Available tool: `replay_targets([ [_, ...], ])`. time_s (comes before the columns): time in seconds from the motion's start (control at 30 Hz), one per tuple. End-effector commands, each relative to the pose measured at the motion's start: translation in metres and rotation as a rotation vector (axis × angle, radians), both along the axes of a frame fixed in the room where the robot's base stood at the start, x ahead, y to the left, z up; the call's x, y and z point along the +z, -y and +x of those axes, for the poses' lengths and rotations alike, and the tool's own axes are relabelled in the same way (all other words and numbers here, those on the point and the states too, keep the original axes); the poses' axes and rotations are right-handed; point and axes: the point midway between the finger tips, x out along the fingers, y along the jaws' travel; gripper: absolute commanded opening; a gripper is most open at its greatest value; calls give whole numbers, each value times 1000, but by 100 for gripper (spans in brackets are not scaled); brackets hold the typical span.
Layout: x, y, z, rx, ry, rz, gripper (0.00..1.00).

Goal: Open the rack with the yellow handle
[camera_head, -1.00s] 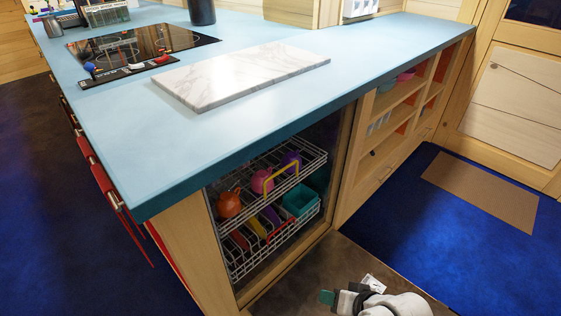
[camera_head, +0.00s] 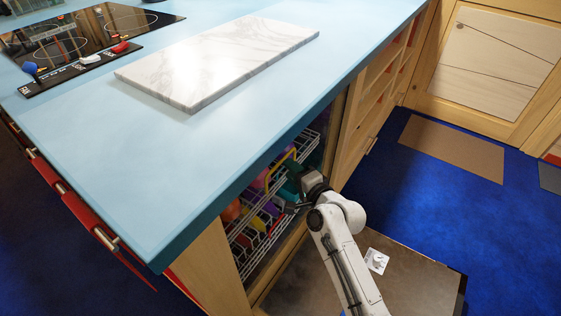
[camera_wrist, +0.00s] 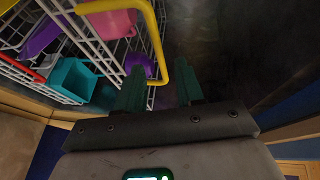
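The upper wire rack (camera_head: 300,152) sits inside the open compartment under the blue counter. In the wrist view the handle (camera_wrist: 158,45) is a bent yellow bar on the rack's white wires (camera_wrist: 90,45). My gripper (camera_wrist: 160,68) is open, its two dark green fingers apart. The handle's lower corner appears between or just beyond the fingertips; I cannot tell whether they touch. In the head view my gripper (camera_head: 292,190) is at the compartment front, its fingers hard to make out.
A pink cup (camera_wrist: 112,22) and a teal container (camera_wrist: 75,78) show in the racks. The blue counter (camera_head: 200,135) overhangs the compartment. A brown panel (camera_head: 410,285) with a white fitting (camera_head: 376,260) lies low in front.

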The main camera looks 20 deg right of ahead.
Motion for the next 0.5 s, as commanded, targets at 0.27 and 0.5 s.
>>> replay_targets([
  [0.27,-10,-11,45,1,0,-3,37],
  [0.5,-12,-14,61,1,1,-3,37],
])
